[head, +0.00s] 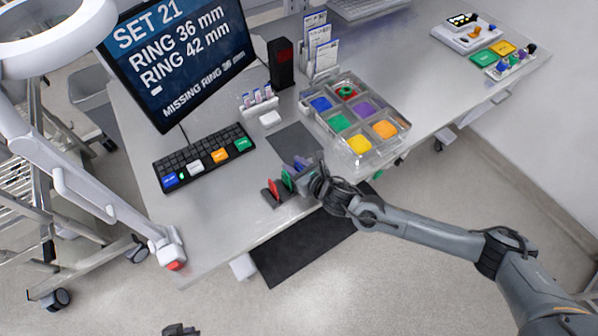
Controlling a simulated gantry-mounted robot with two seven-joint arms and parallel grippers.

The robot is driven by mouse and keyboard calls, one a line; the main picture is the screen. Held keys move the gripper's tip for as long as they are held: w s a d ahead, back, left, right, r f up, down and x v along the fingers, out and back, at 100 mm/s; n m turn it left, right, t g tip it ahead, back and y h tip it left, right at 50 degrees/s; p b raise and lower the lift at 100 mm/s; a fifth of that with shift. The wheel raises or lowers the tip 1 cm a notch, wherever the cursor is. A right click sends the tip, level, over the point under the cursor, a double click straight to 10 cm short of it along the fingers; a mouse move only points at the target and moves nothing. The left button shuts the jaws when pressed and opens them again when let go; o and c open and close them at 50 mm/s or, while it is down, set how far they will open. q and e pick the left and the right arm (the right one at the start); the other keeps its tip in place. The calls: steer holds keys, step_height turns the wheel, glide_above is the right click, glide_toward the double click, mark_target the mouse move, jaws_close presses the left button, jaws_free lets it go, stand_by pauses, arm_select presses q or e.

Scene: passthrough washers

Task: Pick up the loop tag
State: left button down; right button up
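Small upright tags stand in a dark holder (274,199) near the table's front edge: a red one (272,189), a green one (288,179) and a blue-purple one (301,163). I cannot tell which of them is the loop tag. My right gripper (304,181) reaches in from the right and is right beside the green and blue-purple tags. Its fingertips are small and partly hidden, so I cannot tell whether it touches or grips a tag. A dark part at the bottom edge may be my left gripper (181,330); its fingers are not clear.
A clear compartment tray (358,153) with coloured pieces stands behind my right gripper. A keyboard (204,156), a monitor (180,55) reading "MISSING RING 36 mm", a black box (281,63) and card holders (320,50) surround it.

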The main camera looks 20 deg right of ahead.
jaws_close()
steer(key=shift+r, duration=0.1)
stand_by(0.3)
steer(key=shift+r, duration=0.5)
steer(key=r, duration=0.1)
steer(key=d+r, duration=0.1)
steer(key=r, duration=0.1)
steer(key=shift+r, duration=0.2)
steer(key=s+d+r, duration=0.1)
steer(key=d+r, duration=0.5)
steer(key=d, duration=0.4)
steer(key=shift+s+d+r, duration=0.2)
steer(key=shift+d, duration=0.1)
